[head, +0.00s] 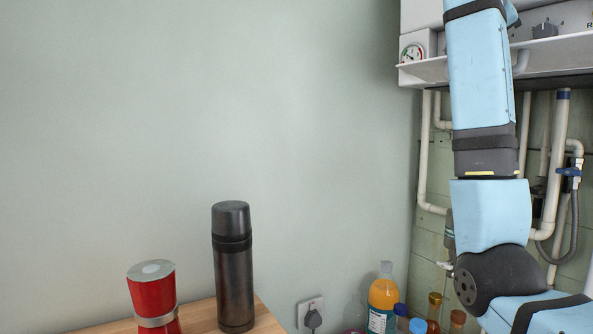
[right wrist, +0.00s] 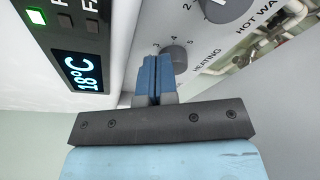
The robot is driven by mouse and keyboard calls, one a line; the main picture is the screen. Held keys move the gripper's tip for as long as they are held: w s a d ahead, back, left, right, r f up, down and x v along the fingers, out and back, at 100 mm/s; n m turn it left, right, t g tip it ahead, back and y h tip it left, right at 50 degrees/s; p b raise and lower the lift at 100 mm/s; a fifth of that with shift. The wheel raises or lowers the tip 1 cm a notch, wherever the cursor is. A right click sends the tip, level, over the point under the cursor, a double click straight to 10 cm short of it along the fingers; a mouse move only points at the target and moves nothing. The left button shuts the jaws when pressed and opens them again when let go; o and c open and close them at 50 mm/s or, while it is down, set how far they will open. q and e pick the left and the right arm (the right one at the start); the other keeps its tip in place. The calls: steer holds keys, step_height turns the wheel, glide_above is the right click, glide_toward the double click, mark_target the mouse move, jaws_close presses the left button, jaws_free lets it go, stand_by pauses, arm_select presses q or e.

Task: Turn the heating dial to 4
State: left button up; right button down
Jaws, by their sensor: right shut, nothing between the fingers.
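The heating dial (right wrist: 175,57) is a grey round knob on the white boiler panel in the right wrist view. The word HEATING is printed beside it, and the digits 3 and 4 show near its edge. Its pointer is too hard to make out. My right gripper (right wrist: 156,66) is shut and empty. Its blue fingertips lie right beside the dial and overlap its edge in the picture; I cannot tell whether they touch it. In the head view my right arm rises in front of the boiler (head: 430,70) and hides part of its panel. My left gripper is not in view.
A hot water dial (right wrist: 228,8) and a display reading 18°C (right wrist: 83,72) flank the heating dial. In the head view, a pressure gauge (head: 412,53) and another knob (head: 545,30) show. Pipes (head: 424,150) run below.

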steer(key=shift+w+d+r, duration=0.1)
steer(key=shift+w+d, duration=0.05)
steer(key=shift+d, duration=0.3)
steer(key=shift+s+d+r, duration=0.1)
steer(key=shift+s+r, duration=0.05)
steer(key=shift+s, duration=0.05)
steer(key=shift+f, duration=0.2)
stand_by(0.3)
steer(key=shift+s+d+f, duration=0.1)
steer(key=shift+f, duration=0.1)
steer(key=shift+s+d+f+b, duration=0.1)
steer(key=shift+s+f+b, duration=0.15)
steer(key=shift+f, duration=0.15)
steer(key=shift+s+d+f+b, duration=0.1)
steer(key=shift+f+b, duration=0.1)
steer(key=shift+f, duration=0.15)
steer(key=shift+s+d+r, duration=0.1)
